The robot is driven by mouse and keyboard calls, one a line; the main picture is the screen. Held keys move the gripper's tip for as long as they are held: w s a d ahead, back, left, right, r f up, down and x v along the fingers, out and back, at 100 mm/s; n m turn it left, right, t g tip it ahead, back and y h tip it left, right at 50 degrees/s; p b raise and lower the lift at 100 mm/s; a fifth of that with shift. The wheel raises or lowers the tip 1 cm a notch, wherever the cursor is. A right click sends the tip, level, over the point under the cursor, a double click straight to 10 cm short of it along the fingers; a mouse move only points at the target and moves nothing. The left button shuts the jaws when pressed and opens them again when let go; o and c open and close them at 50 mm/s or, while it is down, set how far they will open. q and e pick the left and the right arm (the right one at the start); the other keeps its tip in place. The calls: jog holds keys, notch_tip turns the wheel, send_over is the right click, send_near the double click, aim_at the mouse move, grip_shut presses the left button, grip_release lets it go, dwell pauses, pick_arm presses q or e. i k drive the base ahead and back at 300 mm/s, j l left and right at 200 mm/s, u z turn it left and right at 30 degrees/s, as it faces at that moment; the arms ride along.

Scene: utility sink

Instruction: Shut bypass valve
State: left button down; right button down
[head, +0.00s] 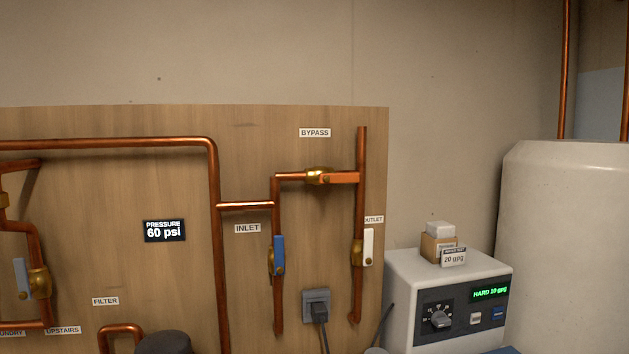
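The bypass valve (315,176) is a brass body on a short horizontal copper pipe, below the BYPASS label (315,133) on the wooden board. Its orange handle (343,178) points right and lies horizontal, in line with that pipe. The handle's end reaches the vertical copper pipe at the right. Neither of my grippers is in the head view.
Below are the inlet valve with a vertical blue handle (279,253) and the outlet valve with a vertical white handle (368,247). An outlet box with a plug (316,303) sits between them. A softener unit (440,275) and a large tank (565,240) stand at right.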

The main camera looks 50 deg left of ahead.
aim_at(324, 178)
jog(key=u, duration=1.4)
